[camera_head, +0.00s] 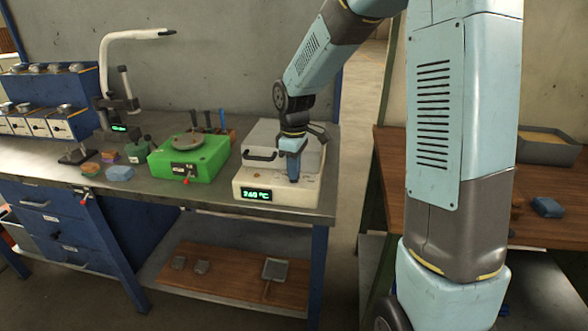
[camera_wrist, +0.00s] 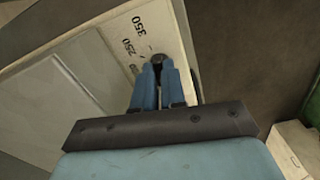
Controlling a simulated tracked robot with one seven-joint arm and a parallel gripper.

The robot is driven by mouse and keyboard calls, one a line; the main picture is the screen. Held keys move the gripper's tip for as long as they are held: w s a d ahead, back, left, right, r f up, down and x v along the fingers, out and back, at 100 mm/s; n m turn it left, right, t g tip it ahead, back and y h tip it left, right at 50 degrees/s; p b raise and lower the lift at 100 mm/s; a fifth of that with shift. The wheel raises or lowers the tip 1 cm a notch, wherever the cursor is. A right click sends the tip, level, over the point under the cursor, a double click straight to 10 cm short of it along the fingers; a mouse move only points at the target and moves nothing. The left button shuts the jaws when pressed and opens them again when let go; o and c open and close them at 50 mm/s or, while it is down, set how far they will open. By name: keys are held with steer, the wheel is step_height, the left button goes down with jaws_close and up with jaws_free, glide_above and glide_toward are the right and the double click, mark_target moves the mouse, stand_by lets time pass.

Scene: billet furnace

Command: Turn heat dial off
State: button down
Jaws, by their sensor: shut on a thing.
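The furnace (camera_head: 262,180) is a pale box with a dark handle on its lid, standing at the right end of the workbench. Its green display (camera_head: 257,195) appears to read 240 °C. My gripper (camera_head: 294,178) points down at the furnace's front top panel, right of the display. In the wrist view my gripper (camera_wrist: 158,66) has its blue fingers shut on the small dark heat dial (camera_wrist: 158,59). The dial is mostly hidden between the fingertips. The panel (camera_wrist: 135,35) beside it carries the marks 250 and 350.
A green device (camera_head: 190,157) with a round plate stands left of the furnace. A lamp stand (camera_head: 118,100), small coloured blocks and a blue rack (camera_head: 45,100) are farther left. A wooden table (camera_head: 450,180) with a tray and a blue block stands at the right.

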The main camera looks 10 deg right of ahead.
steer(key=shift+w, duration=0.1)
steer(key=c, duration=1.2)
jaws_free()
steer(key=shift+r, duration=0.1)
step_height(320, 180, up, 14)
steer(key=shift+f, duration=0.2)
steer(key=s+d+r+m+t, duration=0.1)
steer(key=s+d+m+t, duration=0.1)
steer(key=s, duration=0.6)
steer(key=s+d+r+m+t, duration=0.1)
steer(key=s+d+r+m, duration=0.1)
steer(key=s+d+m, duration=0.3)
steer(key=s+d+r+m+t, duration=0.1)
steer(key=s+m, duration=0.4)
steer(key=s, duration=0.8)
steer(key=shift+d+r+t, duration=0.15)
steer(key=shift+d+t, duration=0.65)
steer(key=shift+d, duration=0.35)
